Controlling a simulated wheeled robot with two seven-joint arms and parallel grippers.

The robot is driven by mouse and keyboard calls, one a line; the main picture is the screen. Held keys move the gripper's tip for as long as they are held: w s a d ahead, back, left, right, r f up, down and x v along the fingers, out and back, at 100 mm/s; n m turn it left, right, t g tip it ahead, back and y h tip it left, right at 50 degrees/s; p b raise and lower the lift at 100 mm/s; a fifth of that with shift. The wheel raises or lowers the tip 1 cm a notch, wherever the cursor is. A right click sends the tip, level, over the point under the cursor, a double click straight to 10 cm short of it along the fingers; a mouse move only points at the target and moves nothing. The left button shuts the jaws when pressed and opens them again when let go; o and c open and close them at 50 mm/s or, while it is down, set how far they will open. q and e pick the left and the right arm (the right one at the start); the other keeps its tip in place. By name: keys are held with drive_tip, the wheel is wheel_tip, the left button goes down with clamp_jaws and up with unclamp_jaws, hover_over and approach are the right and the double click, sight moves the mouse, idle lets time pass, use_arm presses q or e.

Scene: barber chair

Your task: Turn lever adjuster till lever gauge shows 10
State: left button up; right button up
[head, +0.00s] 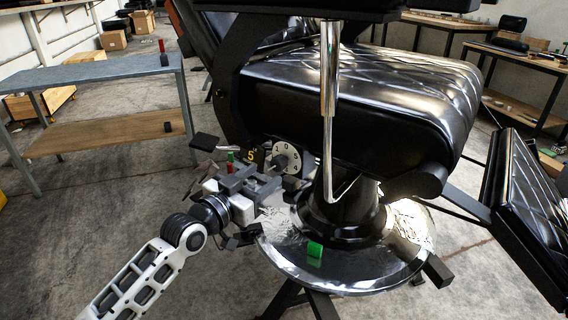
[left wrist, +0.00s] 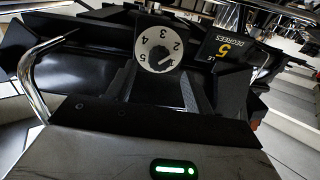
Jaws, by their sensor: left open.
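The lever adjuster is a round white dial (head: 287,157) with black numbers, low on the chair's side. In the left wrist view the dial (left wrist: 159,48) shows numbers, with a dark pointer or knob near its lower right. The lever gauge, a black plate (head: 251,156), reads a yellow 5; in the left wrist view the gauge (left wrist: 224,48) shows 5 with "DEGREES". My left gripper (head: 263,180) is open, just in front of the dial. Its fingers (left wrist: 160,88) lie either side below the dial; contact cannot be told. My right gripper is not in view.
The black barber chair (head: 360,90) stands on a round metal base (head: 345,270), with a chrome lever rod (head: 329,80) in front. A grey table (head: 90,72) stands at left; floor there is mostly open.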

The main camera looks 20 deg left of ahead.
sight(284, 160)
use_arm(q)
drive_tip(key=b+x, duration=0.1)
drive_tip(key=x, duration=0.7)
drive_tip(key=shift+f, duration=0.1)
drive_tip(key=shift+w+d+b, duration=0.15)
drive_tip(key=shift+w+b, duration=0.15)
drive_tip(key=shift+w, duration=0.15)
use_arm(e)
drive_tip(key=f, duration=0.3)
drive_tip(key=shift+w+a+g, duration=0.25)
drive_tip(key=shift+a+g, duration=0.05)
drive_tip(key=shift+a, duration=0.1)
use_arm(q)
drive_tip(key=c, duration=1)
